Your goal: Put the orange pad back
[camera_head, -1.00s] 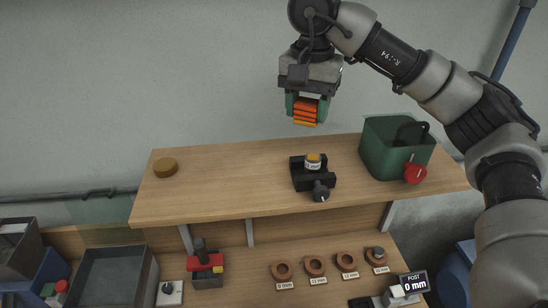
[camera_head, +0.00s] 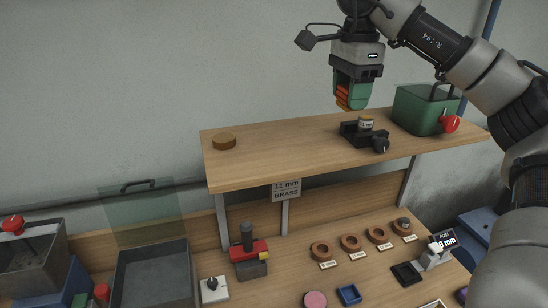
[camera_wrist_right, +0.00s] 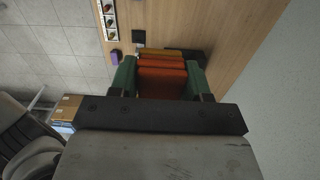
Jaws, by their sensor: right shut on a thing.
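My right gripper (camera_head: 350,100) hangs above the shelf, close to the black vise (camera_head: 352,131). Its green fingers are shut on an orange ribbed pad (camera_head: 342,98). The pad also shows between the fingers in the right wrist view (camera_wrist_right: 162,78), with a yellowish edge beyond it. My left gripper is not in view.
Below, several labelled brown rings (camera_head: 350,243) and a red-and-black device (camera_head: 247,252) stand on the bench. The shelf's middle is clear.

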